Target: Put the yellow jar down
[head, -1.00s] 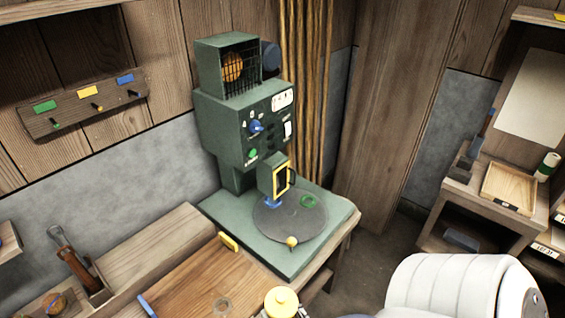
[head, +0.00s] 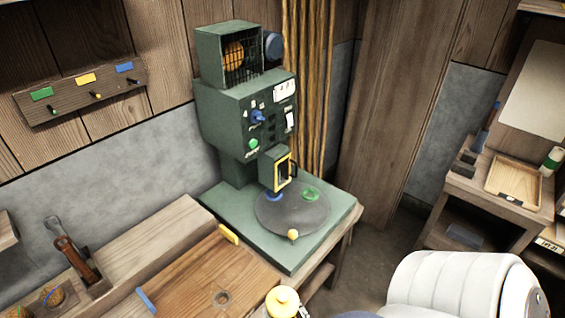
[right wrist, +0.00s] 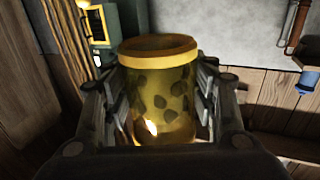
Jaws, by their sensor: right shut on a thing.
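The yellow jar (head: 282,300) is at the bottom edge of the head view, in front of the wooden bench, with its lower part cut off. In the right wrist view the jar (right wrist: 160,100) is upright, see-through yellow with dark spots inside and a yellow rim. My right gripper (right wrist: 163,76) is shut on it, one finger on each side. In the head view only a little of this gripper shows beside the jar. I cannot tell the gap between the jar's base and the bench. My left gripper is not in view.
A green machine (head: 245,120) with a round grey plate (head: 305,225) stands on the bench. A shelf with a tray (head: 513,183) is at right.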

